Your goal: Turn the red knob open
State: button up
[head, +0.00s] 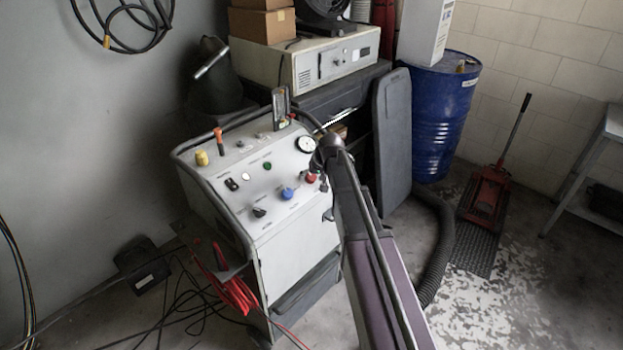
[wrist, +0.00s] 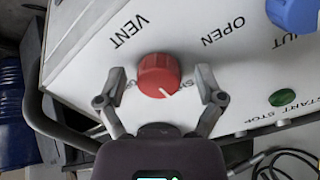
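The red knob (wrist: 158,75) stands on the white sloping panel in the wrist view, and it also shows in the head view (head: 311,178). A short white mark on it points down and slightly right in the wrist view, towards printed letters partly hidden by the knob and a finger. The word VENT is printed above left of it. My gripper (wrist: 160,73) is open, with one finger on each side of the knob. A gap shows between each finger and the knob. In the head view my arm hides most of the gripper.
A blue knob (head: 287,193) sits beside the red one on the panel (head: 270,215), with a black knob (head: 259,212) further left. A green button (wrist: 282,97) and a pressure gauge (head: 306,144) are close by. A dark rail edges the panel. A blue drum (head: 437,125) stands behind.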

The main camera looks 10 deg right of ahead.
jog(key=c, duration=1.1)
jog(key=shift+m, duration=0.4)
jog(key=m, duration=1.3)
jog(key=shift+y, duration=0.3)
jog(key=m, duration=0.4)
jog(key=shift+r, duration=0.1)
